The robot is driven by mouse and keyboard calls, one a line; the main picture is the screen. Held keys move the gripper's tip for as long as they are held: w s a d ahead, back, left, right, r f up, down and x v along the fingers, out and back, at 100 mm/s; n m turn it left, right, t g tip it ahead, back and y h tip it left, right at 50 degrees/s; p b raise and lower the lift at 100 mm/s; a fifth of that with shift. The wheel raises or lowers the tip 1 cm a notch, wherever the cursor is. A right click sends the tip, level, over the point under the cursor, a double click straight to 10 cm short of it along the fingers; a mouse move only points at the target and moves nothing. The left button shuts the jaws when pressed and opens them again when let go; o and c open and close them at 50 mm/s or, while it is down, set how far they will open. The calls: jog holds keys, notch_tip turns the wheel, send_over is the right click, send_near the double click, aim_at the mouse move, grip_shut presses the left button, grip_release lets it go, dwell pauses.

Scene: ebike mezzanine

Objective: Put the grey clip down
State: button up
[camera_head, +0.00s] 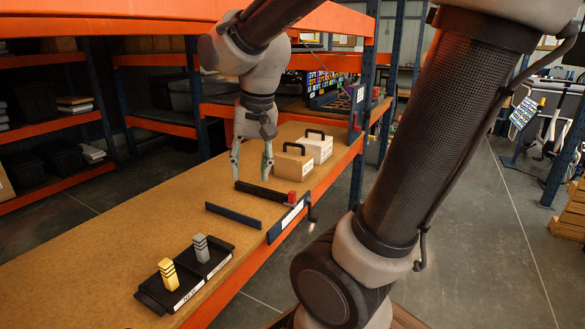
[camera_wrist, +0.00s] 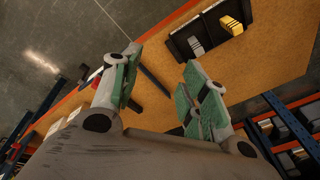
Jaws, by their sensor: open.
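The grey clip (camera_head: 201,247) stands upright in the far half of a low black tray (camera_head: 215,279) on the wooden bench shelf. A yellow clip (camera_head: 168,273) stands in the near half. In the wrist view the grey clip (camera_wrist: 196,47) and the yellow clip (camera_wrist: 231,26) show in the tray at the top. My gripper (camera_head: 252,178) is open and empty, above the shelf and well behind the tray, near a dark bar. Its green-padded fingers (camera_wrist: 160,72) stand wide apart in the wrist view, with nothing between them but a view of the shelf and a dark bar.
A low dark divider (camera_head: 233,215) lies between my gripper and the tray. A dark bar (camera_head: 265,193) with a red block (camera_head: 292,199) lies close to the fingers. Two boxes with black handles (camera_head: 293,165) stand behind. The shelf's left side is clear.

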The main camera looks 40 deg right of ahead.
jog(key=s+d+r+n+t, duration=0.1)
jog(key=s+d+n, duration=0.3)
jog(key=s, duration=0.6)
jog(key=shift+d+r+n+t, duration=0.25)
jog(key=shift+r+n+t, duration=0.1)
jog(key=shift+n, duration=0.55)
